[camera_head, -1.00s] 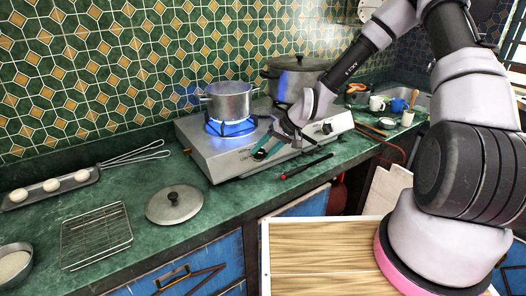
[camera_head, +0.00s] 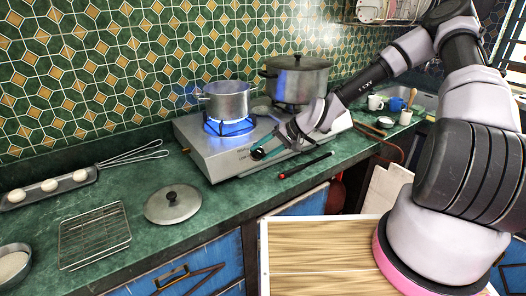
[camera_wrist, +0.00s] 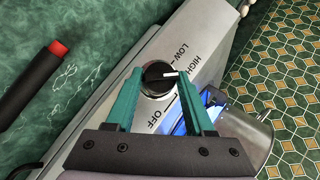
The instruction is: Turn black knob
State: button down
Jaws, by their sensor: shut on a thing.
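The black knob (camera_wrist: 158,77) sits on the front panel of the silver gas hotplate (camera_head: 205,150). It has a white pointer mark and is ringed by the words OFF, LOW and HIGH in the wrist view. My gripper (camera_wrist: 155,82) has its two teal fingers on either side of this knob, shut on it. In the head view my gripper (camera_head: 262,151) reaches the front panel from the right and mostly hides the knob. The blue flame (camera_head: 230,127) burns at the left burner, under a steel pot (camera_head: 229,100).
A larger lidded pot (camera_head: 297,80) stands on the right burner. A black stick with a red tip (camera_head: 306,166) lies on the counter before the hotplate. A pot lid (camera_head: 173,204) and wire rack (camera_head: 95,236) lie at left. Cups stand at the right.

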jog(key=shift+d+f, duration=0.15)
jog(key=shift+c, duration=1.5)
grip_release()
jog(key=v, duration=1)
jog(key=shift+d+r, duration=0.25)
jog(key=shift+r, duration=0.05)
jog(key=shift+s, duration=0.1)
